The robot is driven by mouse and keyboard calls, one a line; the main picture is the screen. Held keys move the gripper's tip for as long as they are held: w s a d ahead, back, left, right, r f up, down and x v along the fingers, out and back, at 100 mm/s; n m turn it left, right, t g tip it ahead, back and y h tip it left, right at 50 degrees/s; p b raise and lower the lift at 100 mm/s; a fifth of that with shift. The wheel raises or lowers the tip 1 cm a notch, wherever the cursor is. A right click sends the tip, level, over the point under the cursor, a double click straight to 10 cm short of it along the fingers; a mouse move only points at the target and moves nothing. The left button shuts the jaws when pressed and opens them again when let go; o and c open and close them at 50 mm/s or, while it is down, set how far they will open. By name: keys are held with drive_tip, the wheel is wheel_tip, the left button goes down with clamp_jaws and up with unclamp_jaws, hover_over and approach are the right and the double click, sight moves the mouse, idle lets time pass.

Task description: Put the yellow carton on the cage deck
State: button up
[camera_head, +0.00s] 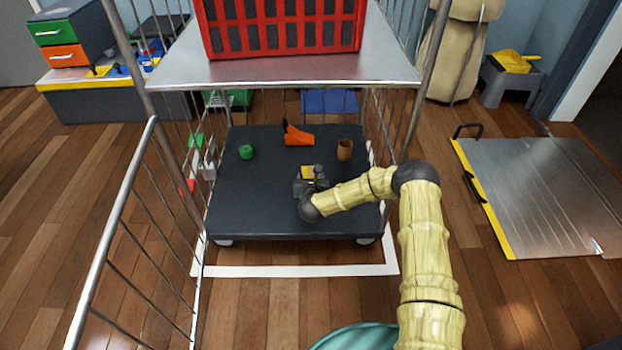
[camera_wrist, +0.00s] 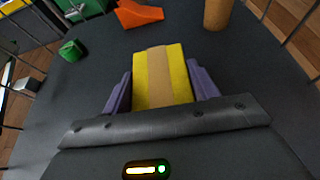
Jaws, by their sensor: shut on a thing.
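The yellow carton (camera_wrist: 176,72) has a tan band along its middle and sits between the two purple fingers of my gripper (camera_wrist: 160,88) in the wrist view. My gripper is shut on it. In the head view my gripper (camera_head: 311,180) is low over the dark cage deck (camera_head: 255,205), and a bit of the yellow carton (camera_head: 308,172) shows at its tip. I cannot tell whether the carton's underside touches the deck.
On the deck stand a green piece (camera_head: 246,152), an orange wedge-like thing (camera_head: 299,138) and a brown cup-like cylinder (camera_head: 345,149). A steel shelf (camera_head: 290,72) with a red crate (camera_head: 283,28) is above. Bars flank the deck; its front left part is clear.

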drive_tip(key=o, duration=1)
drive_tip(key=shift+a+f, duration=0.1)
drive_tip(key=o, duration=0.3)
drive_tip(key=shift+s+a, duration=0.1)
drive_tip(key=shift+a, duration=0.05)
drive_tip(key=shift+d, duration=0.2)
drive_tip(key=shift+d+r, duration=0.1)
drive_tip(key=shift+r, duration=0.1)
drive_tip(key=shift+s+r+p, duration=0.15)
drive_tip(key=shift+s+p, duration=0.05)
drive_tip(key=shift+p, duration=0.1)
drive_tip(key=p+v, duration=0.5)
drive_tip(key=v, duration=0.6)
drive_tip(key=shift+s+p, duration=0.3)
drive_tip(key=shift+p, duration=0.05)
drive_tip(key=shift+r, duration=0.1)
